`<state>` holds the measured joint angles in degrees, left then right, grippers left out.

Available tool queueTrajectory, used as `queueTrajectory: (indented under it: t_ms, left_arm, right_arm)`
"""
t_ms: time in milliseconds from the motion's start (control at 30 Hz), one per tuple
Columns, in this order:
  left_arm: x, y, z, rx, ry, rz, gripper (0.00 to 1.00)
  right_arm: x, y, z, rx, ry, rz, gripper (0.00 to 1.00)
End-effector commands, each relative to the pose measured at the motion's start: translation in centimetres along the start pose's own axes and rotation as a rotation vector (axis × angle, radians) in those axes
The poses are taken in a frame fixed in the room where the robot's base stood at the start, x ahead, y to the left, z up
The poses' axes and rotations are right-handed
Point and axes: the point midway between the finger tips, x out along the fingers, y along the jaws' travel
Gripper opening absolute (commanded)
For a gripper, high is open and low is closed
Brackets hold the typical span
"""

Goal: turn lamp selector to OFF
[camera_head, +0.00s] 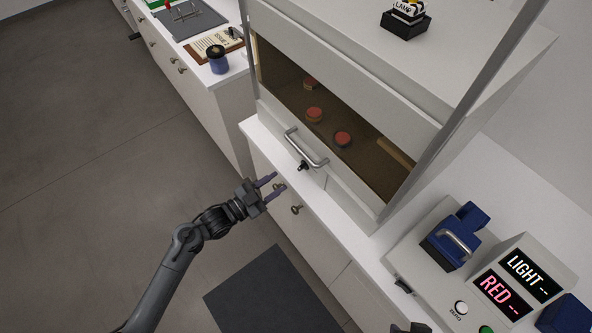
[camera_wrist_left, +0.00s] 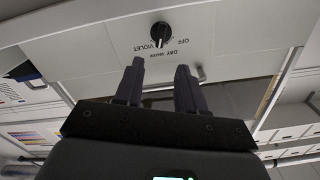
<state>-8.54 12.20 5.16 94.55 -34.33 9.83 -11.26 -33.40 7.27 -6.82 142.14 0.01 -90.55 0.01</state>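The lamp selector is a small black knob (camera_head: 303,166) on the front of the hood, just below its bar handle. In the left wrist view the knob (camera_wrist_left: 160,33) sits on a pale panel, with OFF, DAY WHITE and VIOLET printed around it, upside down. A light mark on the knob appears to face the DAY WHITE label. My left gripper (camera_head: 279,182) is in front of the panel, left of and below the knob, and apart from it. Its purplish fingers (camera_wrist_left: 158,82) are spread with nothing between them.
The bar handle (camera_head: 305,148) is close above the knob. Red-topped jars (camera_head: 314,115) stand inside the hood. A drawer knob (camera_head: 296,209) is below the counter edge. A console (camera_head: 513,282) with LIGHT and RED displays stands at the right. The floor at left is clear.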

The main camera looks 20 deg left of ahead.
Motion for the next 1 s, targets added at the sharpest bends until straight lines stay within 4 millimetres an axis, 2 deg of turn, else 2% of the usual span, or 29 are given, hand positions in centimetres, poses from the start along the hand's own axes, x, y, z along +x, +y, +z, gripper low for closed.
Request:
queueTrajectory:
  t_ms: [300, 500, 700, 967, 1000]
  left_arm:
    - [5.3, 0.0, -0.1, -0.003, 0.001, 0.0, 0.39]
    - [7.4, 0.1, 0.0, -0.002, 0.0, 0.0, 0.39]
    - [8.2, 0.1, 0.0, -0.002, -0.001, 0.001, 0.39]
    - [8.2, 0.1, 0.0, -0.002, -0.001, 0.001, 0.39]
    - [8.2, 0.1, 0.0, -0.001, -0.001, 0.001, 0.33]
  right_arm:
    - [0.1, -0.2, -0.1, 0.005, 0.003, -0.006, 0.43]
    - [0.1, -0.3, -0.1, 0.009, 0.005, -0.008, 0.43]
    - [0.1, -0.3, -0.1, 0.009, 0.005, -0.008, 0.43]
    - [0.2, -0.2, -0.1, 0.006, 0.004, -0.006, 0.43]
    - [0.2, -0.2, -0.1, 0.005, 0.004, -0.005, 0.43]
